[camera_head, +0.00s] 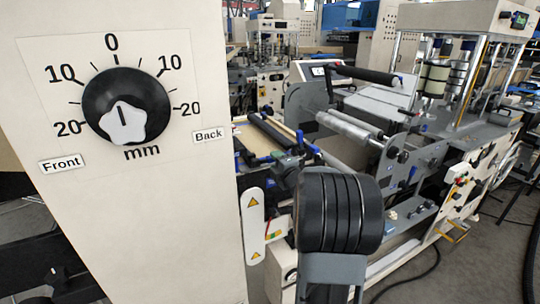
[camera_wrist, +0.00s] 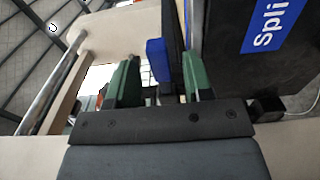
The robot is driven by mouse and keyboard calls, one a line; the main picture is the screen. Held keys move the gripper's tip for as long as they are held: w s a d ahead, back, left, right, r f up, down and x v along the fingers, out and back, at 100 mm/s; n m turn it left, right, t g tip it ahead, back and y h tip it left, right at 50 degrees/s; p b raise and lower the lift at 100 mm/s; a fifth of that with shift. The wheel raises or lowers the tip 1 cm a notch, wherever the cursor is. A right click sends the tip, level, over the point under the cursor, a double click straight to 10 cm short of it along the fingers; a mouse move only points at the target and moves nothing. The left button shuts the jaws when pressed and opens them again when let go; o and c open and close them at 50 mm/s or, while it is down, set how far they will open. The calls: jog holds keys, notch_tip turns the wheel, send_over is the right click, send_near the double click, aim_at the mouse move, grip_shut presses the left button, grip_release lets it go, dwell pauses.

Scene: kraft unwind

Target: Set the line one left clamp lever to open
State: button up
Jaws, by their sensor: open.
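My gripper (camera_wrist: 158,60) shows in the wrist view with its two green fingers apart. A blue block-like part (camera_wrist: 155,52) appears between the fingers, next to a dark upright part. I cannot tell whether it touches a finger, or whether it is the line one left clamp lever. Another small blue part (camera_head: 412,174) is on the grey frame to the right. No label identifies either one.
A cream panel (camera_head: 200,220) with a black dial (camera_head: 126,107) fills the left of the head view. The roller machine (camera_head: 400,150) stands behind and right. In the wrist view a blue sign (camera_wrist: 268,28) reads "Spli". Grey floor (camera_head: 490,255) is open at lower right, with cables.

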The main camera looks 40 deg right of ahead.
jog(key=shift+w+d+p, duration=0.2)
jog(key=shift+w, duration=0.95)
jog(key=shift+w+d+p, duration=0.15)
jog(key=shift+w+p, duration=0.05)
jog(key=shift+w, duration=0.9)
grip_shut()
